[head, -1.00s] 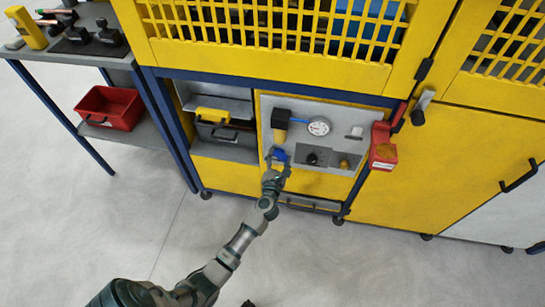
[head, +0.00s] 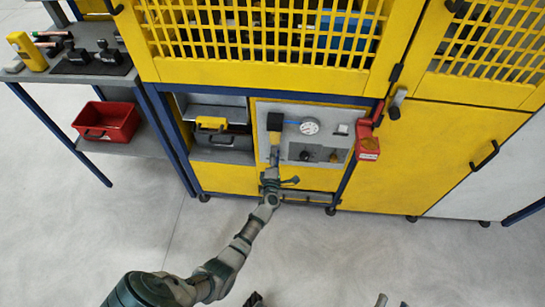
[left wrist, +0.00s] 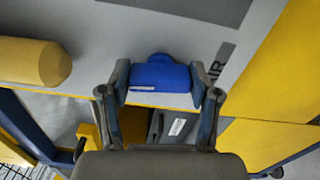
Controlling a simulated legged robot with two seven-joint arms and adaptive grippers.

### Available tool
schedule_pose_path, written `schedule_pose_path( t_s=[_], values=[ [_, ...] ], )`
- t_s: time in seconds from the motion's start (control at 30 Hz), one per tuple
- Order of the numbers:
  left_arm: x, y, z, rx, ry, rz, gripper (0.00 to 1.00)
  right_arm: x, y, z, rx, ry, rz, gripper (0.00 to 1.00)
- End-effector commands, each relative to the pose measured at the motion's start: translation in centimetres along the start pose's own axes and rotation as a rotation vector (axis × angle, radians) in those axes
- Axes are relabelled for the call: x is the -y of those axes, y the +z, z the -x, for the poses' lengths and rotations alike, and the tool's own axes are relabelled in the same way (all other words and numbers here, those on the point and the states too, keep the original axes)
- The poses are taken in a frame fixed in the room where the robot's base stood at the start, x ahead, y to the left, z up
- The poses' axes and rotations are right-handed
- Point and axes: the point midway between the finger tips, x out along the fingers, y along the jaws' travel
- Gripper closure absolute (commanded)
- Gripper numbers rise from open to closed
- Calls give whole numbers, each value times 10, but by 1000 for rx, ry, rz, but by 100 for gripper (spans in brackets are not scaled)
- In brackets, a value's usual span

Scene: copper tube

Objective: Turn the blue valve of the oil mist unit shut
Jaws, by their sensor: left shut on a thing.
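The blue valve handle (left wrist: 160,78) sits between my left gripper's fingertips in the left wrist view. My left gripper (head: 277,172) is shut on it, with one finger at each end of the handle. In the head view the gripper is at the lower left of the oil mist unit's grey panel (head: 268,112), and I cannot make out the blue handle there. Two small dark tips at the bottom edge of the head view look like my right gripper (head: 391,301). Most of it is cut off, so its opening cannot be judged.
Above the handle are a yellow-and-black part (head: 274,125) and a round gauge (head: 309,127). A red box (head: 368,148) is at the panel's right edge. A side table with a red bin (head: 107,120) stands at left. The grey floor in front is clear.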

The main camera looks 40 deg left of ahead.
Motion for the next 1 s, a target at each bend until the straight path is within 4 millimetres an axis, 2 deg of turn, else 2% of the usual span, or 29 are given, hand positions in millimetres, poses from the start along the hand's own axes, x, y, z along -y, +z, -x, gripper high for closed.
schedule_pose_path(
  t_s=[0.03, 0.4, 0.87, 0.9, 1.0],
  values=[
    [2, 5, 2, 10, -8, -25, 72, 0, 2, -1, 24, 0, 2, 60],
    [6, 6, 3, 12, -11, -146, 72, -2, 19, 0, 136, 4, 9, 60],
    [8, 6, 4, 14, -14, -160, 72, -2, 22, 0, 149, 4, 10, 60],
    [9, 6, 4, 14, -14, -160, 33, -2, 22, 0, 149, 4, 10, 60],
    [8, 6, 3, 12, -13, -159, 12, -2, 22, 0, 149, 5, 10, 60]
  ],
)
